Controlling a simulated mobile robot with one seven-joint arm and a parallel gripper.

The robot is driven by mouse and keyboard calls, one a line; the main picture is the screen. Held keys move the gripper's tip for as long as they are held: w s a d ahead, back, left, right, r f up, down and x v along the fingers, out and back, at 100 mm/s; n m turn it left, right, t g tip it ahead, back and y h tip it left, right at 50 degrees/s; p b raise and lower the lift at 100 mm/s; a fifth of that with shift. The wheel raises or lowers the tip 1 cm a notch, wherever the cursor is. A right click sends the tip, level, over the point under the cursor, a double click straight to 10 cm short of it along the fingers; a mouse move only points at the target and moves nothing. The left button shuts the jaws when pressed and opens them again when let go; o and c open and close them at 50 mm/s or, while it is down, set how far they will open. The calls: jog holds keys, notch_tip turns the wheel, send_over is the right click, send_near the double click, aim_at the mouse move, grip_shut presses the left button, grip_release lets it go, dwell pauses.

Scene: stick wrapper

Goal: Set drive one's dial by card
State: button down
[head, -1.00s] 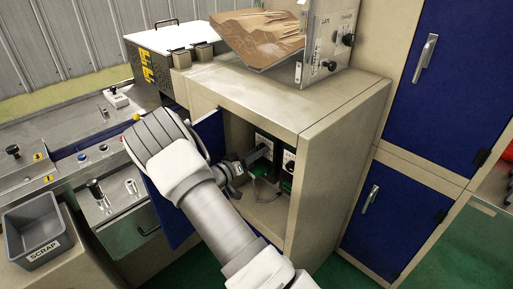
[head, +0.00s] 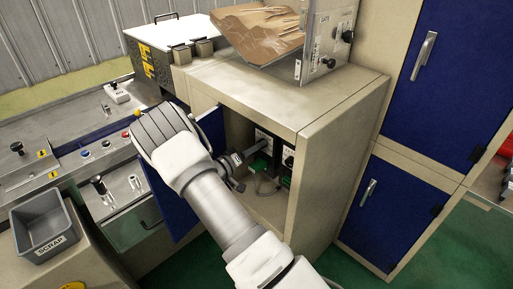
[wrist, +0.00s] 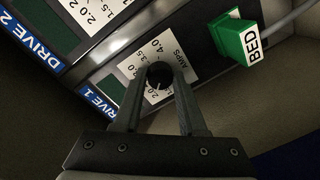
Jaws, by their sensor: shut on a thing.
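Drive one's black dial (wrist: 158,84) sits on a white scale plate (wrist: 176,58) marked in AMPS, with 3.5 and 4.0 readable. The blue DRIVE 1 label (wrist: 101,104) is beside it in the wrist view. My gripper (wrist: 157,88) is shut on the dial, one finger on each side. A pale mark shows on the dial, but I cannot tell its exact reading. In the head view my gripper (head: 256,151) reaches into the open cabinet (head: 313,165) at drive one's panel (head: 263,136). I cannot make out a setting card.
Drive two's panel, with its DRIVE 2 label (wrist: 58,36), is beside drive one. The blue cabinet door (head: 170,205) stands open left of my arm. A grey SCRAP bin (head: 42,222) is far left.

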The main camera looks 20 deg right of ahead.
jog(key=shift+c, duration=2.3)
grip_release()
jog(key=v, duration=0.7)
jog(key=shift+s+a, duration=0.15)
jog(key=shift+a, duration=0.1)
